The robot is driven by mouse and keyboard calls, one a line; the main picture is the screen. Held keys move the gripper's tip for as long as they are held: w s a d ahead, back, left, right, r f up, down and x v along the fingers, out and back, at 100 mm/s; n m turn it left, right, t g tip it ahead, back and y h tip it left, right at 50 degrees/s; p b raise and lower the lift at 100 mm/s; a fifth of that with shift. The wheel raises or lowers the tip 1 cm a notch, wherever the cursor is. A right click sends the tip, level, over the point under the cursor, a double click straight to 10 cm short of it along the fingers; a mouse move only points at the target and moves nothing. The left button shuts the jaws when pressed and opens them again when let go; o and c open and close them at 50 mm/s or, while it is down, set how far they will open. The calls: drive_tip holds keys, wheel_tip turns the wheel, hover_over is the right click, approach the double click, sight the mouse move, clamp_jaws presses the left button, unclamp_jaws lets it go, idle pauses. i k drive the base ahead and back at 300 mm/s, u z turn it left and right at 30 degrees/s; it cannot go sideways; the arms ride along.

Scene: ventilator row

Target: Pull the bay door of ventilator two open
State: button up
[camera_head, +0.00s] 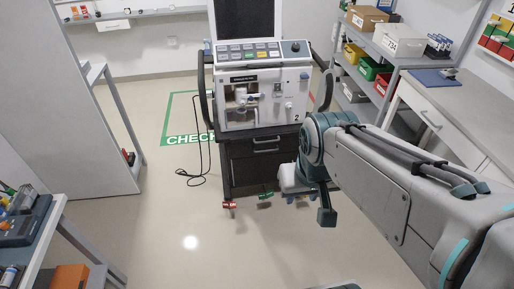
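Ventilator two (292,108), a white unit with a "2" on its front, stands on a dark cart in the upper middle. Its bay (240,104) is at the front left, with white parts visible inside. I cannot tell whether a clear door covers the bay or how far any door stands open. My arm comes in from the right and bends down in front of the cart's right side. My gripper (326,214) hangs below the bend, lower than the ventilator and apart from the bay. Only one dark finger shows clearly, so its opening is hidden.
The cart (258,165) has drawers with handles and coloured casters. A black cable (197,178) lies on the floor at its left. A shelf with bins (383,82) and a counter (462,95) stand right. A workbench (50,225) is at lower left. The middle floor is clear.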

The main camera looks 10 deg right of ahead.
sight(265, 168)
drive_tip(key=z, duration=0.15)
drive_tip(key=i, duration=1.1)
drive_tip(key=u, duration=0.6)
